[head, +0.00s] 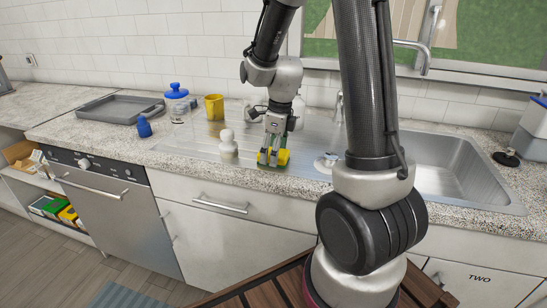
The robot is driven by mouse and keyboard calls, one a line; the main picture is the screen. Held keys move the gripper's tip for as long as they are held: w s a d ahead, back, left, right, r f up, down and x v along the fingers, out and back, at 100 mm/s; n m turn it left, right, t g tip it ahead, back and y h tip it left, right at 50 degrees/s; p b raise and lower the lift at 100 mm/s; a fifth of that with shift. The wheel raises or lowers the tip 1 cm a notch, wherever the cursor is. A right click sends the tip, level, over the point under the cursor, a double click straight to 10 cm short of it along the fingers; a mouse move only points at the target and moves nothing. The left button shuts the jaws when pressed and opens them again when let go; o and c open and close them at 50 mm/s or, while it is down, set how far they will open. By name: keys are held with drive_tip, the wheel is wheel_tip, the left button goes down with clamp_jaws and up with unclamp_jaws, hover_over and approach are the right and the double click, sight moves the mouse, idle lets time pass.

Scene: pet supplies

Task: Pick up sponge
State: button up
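A small yellow and green block, likely the sponge (283,157), is on the steel drainboard near the counter's front edge. My gripper (271,157) points down right at it. The fingers overlap the sponge in the picture and hide its middle; yellow shows on both sides. At this size I cannot tell whether the fingers are closed on it or only around it.
A white rounded figure-like object (228,146) stands just left of my gripper. Behind are a yellow mug (214,107), a blue-lidded jar (177,104), a small blue item (144,127) and a grey tray (112,109). The sink (450,170) and faucet (426,60) are right.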

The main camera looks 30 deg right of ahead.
drive_tip(key=shift+f, duration=0.35)
drive_tip(key=c, duration=0.9)
drive_tip(key=shift+c, duration=0.2)
wheel_tip(320, 180, up, 10)
drive_tip(key=shift+r, duration=0.1)
drive_tip(key=o, duration=0.3)
drive_tip(key=c, duration=0.4)
